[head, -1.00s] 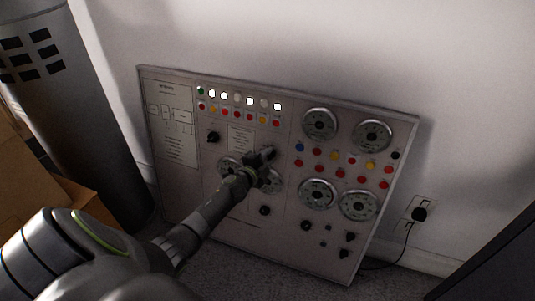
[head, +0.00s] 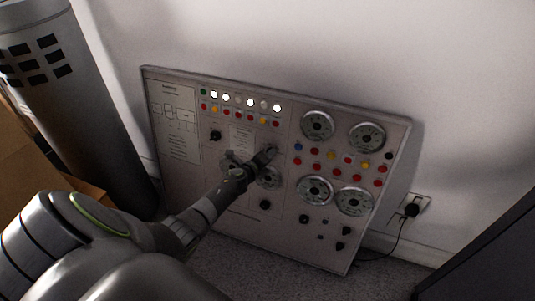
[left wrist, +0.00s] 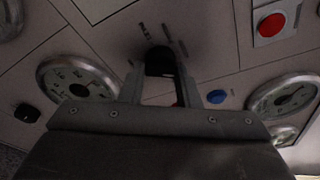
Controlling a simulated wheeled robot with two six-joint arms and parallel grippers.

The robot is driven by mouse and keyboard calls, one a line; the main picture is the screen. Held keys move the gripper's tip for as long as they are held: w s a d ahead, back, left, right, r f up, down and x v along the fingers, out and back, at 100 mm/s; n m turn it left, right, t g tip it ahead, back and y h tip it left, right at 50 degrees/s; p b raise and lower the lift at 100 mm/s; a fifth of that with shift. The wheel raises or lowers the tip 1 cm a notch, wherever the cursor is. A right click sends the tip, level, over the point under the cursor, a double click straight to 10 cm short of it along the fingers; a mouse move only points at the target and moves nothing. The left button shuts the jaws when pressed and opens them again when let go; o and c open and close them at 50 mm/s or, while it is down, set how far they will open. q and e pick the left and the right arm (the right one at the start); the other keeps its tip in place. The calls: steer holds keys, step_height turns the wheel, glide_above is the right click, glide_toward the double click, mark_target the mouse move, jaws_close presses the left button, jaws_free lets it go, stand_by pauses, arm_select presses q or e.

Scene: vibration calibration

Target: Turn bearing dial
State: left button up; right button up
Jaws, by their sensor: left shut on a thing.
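A grey control panel (head: 283,232) leans against the wall with dials, buttons and knobs on it. My left gripper (head: 266,156) reaches to the middle of the panel, in front of the lower left gauges, and partly hides them. In the left wrist view, its two fingers (left wrist: 160,75) are shut on a black dial knob (left wrist: 159,57) with short marks printed around it. The knob is hidden behind the gripper in the head view. I cannot read which label belongs to it. My right gripper is not in view.
Round gauges (head: 318,125) and rows of coloured buttons sit right of my gripper. A blue button (left wrist: 216,96) is close to the fingers. A grey cylinder (head: 85,110) and cardboard boxes (head: 25,165) stand left. A plugged cord (head: 402,238) hangs at the right.

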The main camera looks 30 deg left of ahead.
arm_select(q)
steer(key=shift+m+p, duration=0.5)
steer(key=shift+m, duration=0.6)
steer(key=o, duration=1)
steer(key=shift+c, duration=0.2)
